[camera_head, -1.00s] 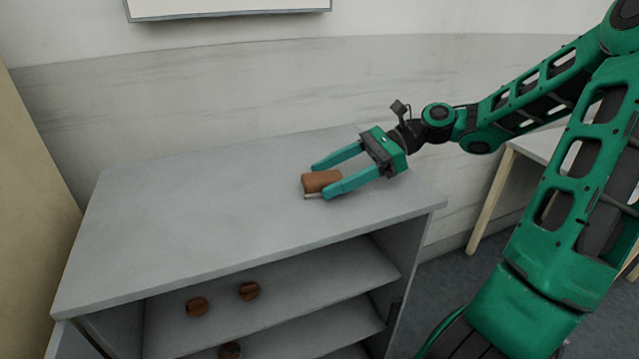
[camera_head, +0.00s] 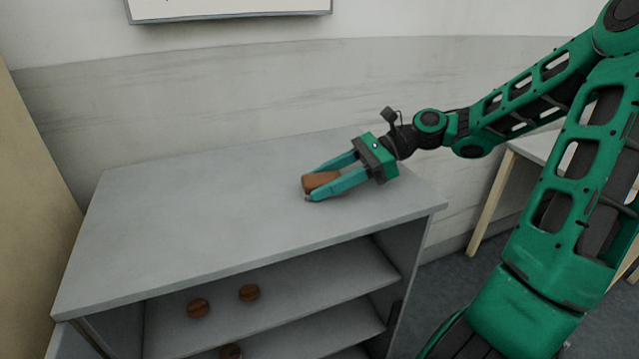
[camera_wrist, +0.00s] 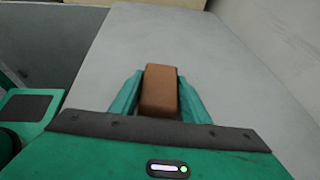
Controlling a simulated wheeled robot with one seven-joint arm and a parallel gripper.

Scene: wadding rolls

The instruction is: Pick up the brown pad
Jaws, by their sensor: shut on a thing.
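The brown pad (camera_head: 318,181) is a small rounded block at the cabinet top, right of its middle. It also shows in the wrist view (camera_wrist: 160,90), upright in the picture between the two green fingers. My gripper (camera_head: 313,182) is shut on the pad, with a finger along each side; it shows in the wrist view too (camera_wrist: 160,98). The pad is on or just above the grey top (camera_head: 190,210); I cannot tell which. The near finger partly hides the pad in the head view.
Several round brown things, among them one (camera_head: 249,292) and another (camera_head: 198,308), lie on the shelves below. A wall (camera_head: 200,100) stands behind the cabinet. A table (camera_head: 545,147) is at the right. The left and middle of the cabinet top are clear.

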